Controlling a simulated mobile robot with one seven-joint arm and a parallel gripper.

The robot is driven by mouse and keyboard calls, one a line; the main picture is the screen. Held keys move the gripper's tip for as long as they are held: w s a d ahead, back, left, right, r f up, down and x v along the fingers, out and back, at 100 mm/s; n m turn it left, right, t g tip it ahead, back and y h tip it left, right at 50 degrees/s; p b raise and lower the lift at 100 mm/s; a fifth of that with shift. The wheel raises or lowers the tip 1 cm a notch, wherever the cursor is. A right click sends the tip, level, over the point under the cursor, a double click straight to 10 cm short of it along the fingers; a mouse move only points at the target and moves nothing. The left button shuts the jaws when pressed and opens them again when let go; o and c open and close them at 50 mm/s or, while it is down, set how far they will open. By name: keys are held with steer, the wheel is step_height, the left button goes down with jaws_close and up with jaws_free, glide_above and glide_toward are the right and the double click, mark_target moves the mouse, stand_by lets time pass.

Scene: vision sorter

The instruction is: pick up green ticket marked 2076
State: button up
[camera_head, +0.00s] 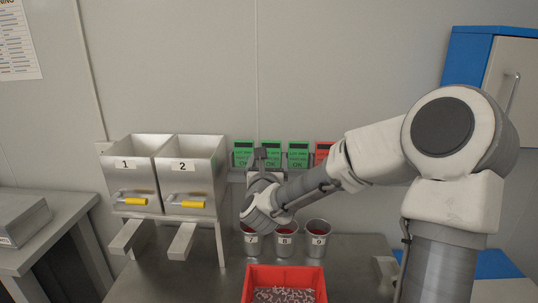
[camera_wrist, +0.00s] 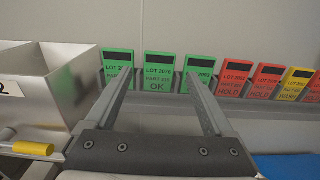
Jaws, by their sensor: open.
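The green ticket marked LOT 2076 (camera_wrist: 158,68) stands upright in a grey wall holder, the middle of three green tickets in the wrist view. It reads OK. In the head view the middle green ticket (camera_head: 272,149) is partly behind my gripper (camera_head: 261,155), its number too small to read. My gripper is open and empty. In the wrist view its fingers (camera_wrist: 160,74) point toward the rack, one on each side of the 2076 ticket in the picture. The fingers partly cover the neighbouring green tickets, left (camera_wrist: 117,62) and right (camera_wrist: 203,68). No contact with the ticket shows.
Red HOLD tickets (camera_wrist: 235,74) and a yellow ticket (camera_wrist: 295,84) stand farther right. Metal cups (camera_head: 317,238) stand below the rack, with a red tray (camera_head: 314,275) in front.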

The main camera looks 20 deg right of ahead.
mark_target(270, 142)
steer(key=p+x, duration=0.2)
steer(key=x, duration=0.9)
steer(key=shift+w+p, duration=0.3)
steer(key=shift+p, duration=0.1)
steer(key=shift+p+x, duration=0.8)
steer(key=shift+x, duration=1.4)
steer(key=shift+d+f, duration=0.1)
steer(key=shift+d, duration=0.05)
steer(key=shift+s, duration=0.1)
steer(key=shift+c, duration=0.3)
